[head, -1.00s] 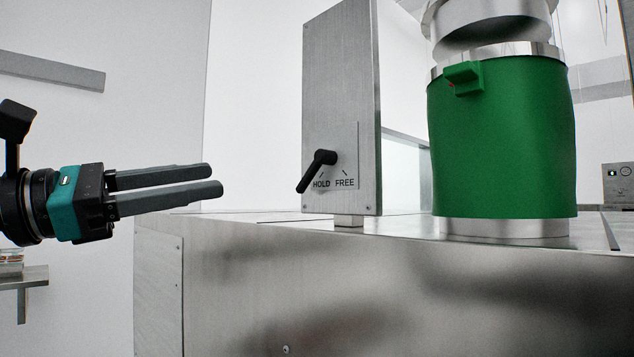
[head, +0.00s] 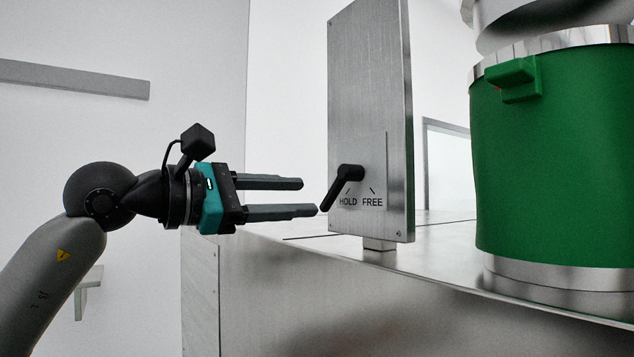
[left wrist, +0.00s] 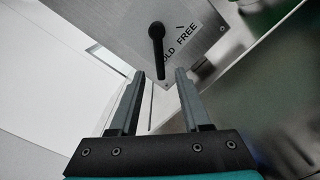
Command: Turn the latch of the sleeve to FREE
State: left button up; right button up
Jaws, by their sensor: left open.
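The black latch handle (head: 343,186) sits on an upright steel plate (head: 368,90). It slants down to the left, its free end towards the HOLD mark on the label (head: 361,201); FREE is printed to the right. My left gripper (head: 309,197) is open and empty, just left of the handle's lower end in the head view. In the left wrist view the handle (left wrist: 158,50) hangs ahead of the open fingertips (left wrist: 160,75), about midway between them; I see no contact. The green sleeve (head: 560,160) stands at the right around a metal cylinder. My right gripper is not in view.
The plate stands on a short post on a steel machine top (head: 440,270), whose front edge runs below my left gripper. A green block (head: 514,78) juts from the sleeve's upper rim. A wall rail (head: 75,78) is at the upper left. Free space lies around my left arm.

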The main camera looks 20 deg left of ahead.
aim_at(327, 196)
pick_arm(q)
jog(key=shift+p+x, duration=0.5)
jog(key=shift+x, duration=1.7)
grip_shut()
